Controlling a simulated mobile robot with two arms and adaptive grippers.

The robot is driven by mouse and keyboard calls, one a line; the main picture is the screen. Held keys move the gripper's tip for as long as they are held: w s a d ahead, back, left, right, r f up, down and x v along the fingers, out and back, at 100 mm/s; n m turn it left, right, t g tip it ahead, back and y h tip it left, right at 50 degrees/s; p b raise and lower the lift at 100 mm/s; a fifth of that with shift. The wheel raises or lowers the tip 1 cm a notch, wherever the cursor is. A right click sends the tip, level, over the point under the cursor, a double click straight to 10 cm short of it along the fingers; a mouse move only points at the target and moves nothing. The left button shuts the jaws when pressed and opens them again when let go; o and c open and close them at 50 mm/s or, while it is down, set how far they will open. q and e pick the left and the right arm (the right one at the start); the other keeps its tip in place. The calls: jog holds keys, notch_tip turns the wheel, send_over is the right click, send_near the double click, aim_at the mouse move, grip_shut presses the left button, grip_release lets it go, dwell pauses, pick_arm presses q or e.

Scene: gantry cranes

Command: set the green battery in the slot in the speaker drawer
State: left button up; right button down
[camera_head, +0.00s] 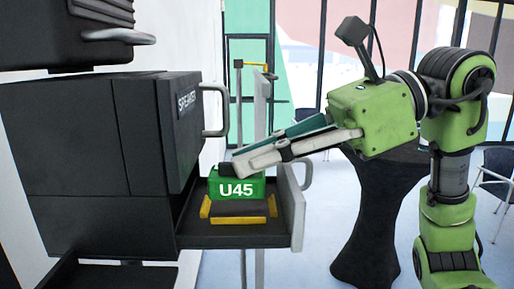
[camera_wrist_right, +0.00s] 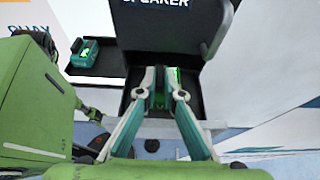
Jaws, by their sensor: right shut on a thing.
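The green battery (camera_head: 237,188), marked U45, is upright at the open speaker drawer (camera_head: 297,212). My right gripper (camera_head: 230,169) comes in from the right and is shut on the battery's top. The yellow marks of the slot (camera_head: 240,220) show below and in front of the battery. I cannot tell whether the battery touches the drawer floor. In the right wrist view, the fingers (camera_wrist_right: 160,88) close around the battery, and only a little green (camera_wrist_right: 173,76) shows between them. My left gripper does not show.
The dark speaker cabinet (camera_head: 130,130) stands left of the drawer, with a handle (camera_head: 216,110) near my right gripper. Another drawer (camera_wrist_right: 105,62) holding a teal-green block (camera_wrist_right: 87,52) shows in the wrist view. A dark draped table (camera_head: 368,225) stands right of the drawer.

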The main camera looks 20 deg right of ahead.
jog(key=shift+d+f, duration=0.1)
jog(key=shift+f+b, duration=0.65)
jog(key=shift+b, duration=0.05)
jog(key=c, duration=2.2)
grip_release()
jog(key=shift+o, duration=0.2)
jog(key=shift+r, duration=0.1)
